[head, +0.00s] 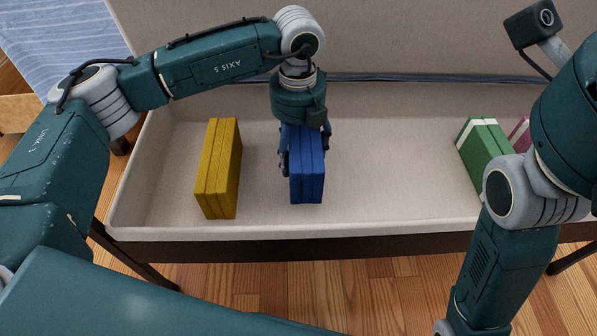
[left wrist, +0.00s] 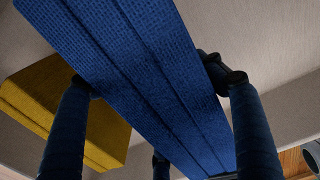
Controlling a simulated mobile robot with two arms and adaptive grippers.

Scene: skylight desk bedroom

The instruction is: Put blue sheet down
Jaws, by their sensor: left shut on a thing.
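The blue sheet (head: 307,173) is a folded, layered block of cloth. It stands on edge at the middle of the beige bench seat, between the fingers of my left gripper (head: 304,150). The left wrist view shows the blue sheet (left wrist: 150,75) up close, with a finger of my left gripper (left wrist: 155,120) on each side of it. My left gripper is shut on it. I cannot tell whether its lower edge touches the seat. My right arm shows at the right, but its gripper is out of view.
A yellow folded cloth (head: 218,168) stands left of the blue one, with a gap between. A green folded cloth (head: 483,146) and a pink one (head: 521,134) stand at the right, partly behind my right arm. The seat (head: 395,160) between blue and green is clear.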

